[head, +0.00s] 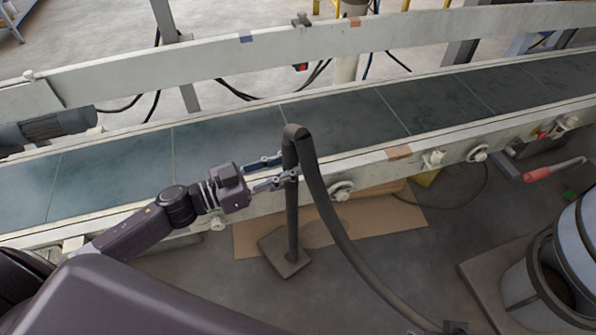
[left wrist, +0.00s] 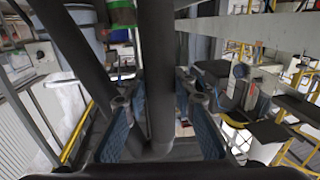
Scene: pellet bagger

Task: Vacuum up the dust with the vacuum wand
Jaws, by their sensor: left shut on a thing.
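The vacuum wand (head: 292,215) is a dark upright tube with a flat square floor head (head: 285,254). Its bent top joins a thick dark hose (head: 345,235) running down to the lower right. My left gripper (head: 287,170) is shut on the upper tube, beside the conveyor's near rail. In the left wrist view the tube (left wrist: 158,70) stands between my fingers and the hose (left wrist: 72,48) slants alongside. The floor head is low, at the front edge of a tan sheet; whether it touches the floor is unclear. A darker brown patch (head: 318,234) on the sheet may be dust. My right gripper is not seen.
The conveyor (head: 230,138) crosses behind the wand, with knobs on its near rail (head: 400,158). The tan sheet (head: 375,218) lies on the floor below it. A round grey machine (head: 530,285) stands at right, near a red-handled lever (head: 540,175). The floor between is mostly clear.

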